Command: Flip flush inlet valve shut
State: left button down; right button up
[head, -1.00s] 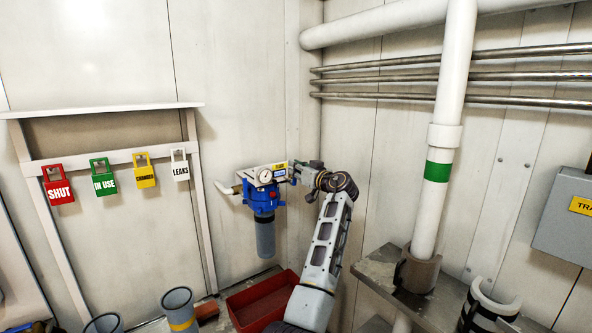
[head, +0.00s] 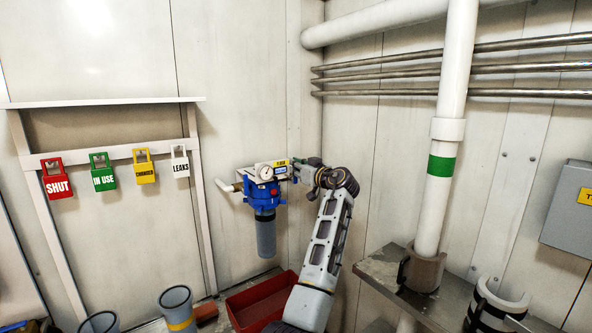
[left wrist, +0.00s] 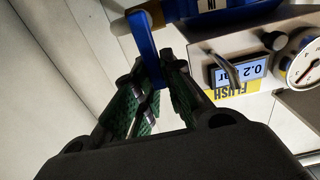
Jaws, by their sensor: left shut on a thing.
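The flush unit is a blue filter head (head: 263,192) with a grey bowl below it, mounted on the wall at the middle of the head view. In the left wrist view a yellow FLUSH label (left wrist: 238,93) sits beside a small display. A blue lever handle (left wrist: 149,50) reaches down between my finger pads there, and I take it as the flush inlet valve handle. My left gripper (head: 297,171) is at the right side of the unit. In the left wrist view its green-padded fingers (left wrist: 158,72) are shut on the lever. The finger ends partly hide it. My right gripper is not in view.
A round gauge (head: 266,172) sits on the unit's front, close to my gripper. A red bin (head: 258,305) stands below. A rack with coloured tags, including a red SHUT tag (head: 57,181), is at the left. A white pipe (head: 450,110) stands at the right.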

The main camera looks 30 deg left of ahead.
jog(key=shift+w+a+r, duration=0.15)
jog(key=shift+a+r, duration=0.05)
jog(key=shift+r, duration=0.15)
pick_arm(q)
jog(key=c, duration=1.8)
grip_release()
jog(key=shift+o, duration=0.2)
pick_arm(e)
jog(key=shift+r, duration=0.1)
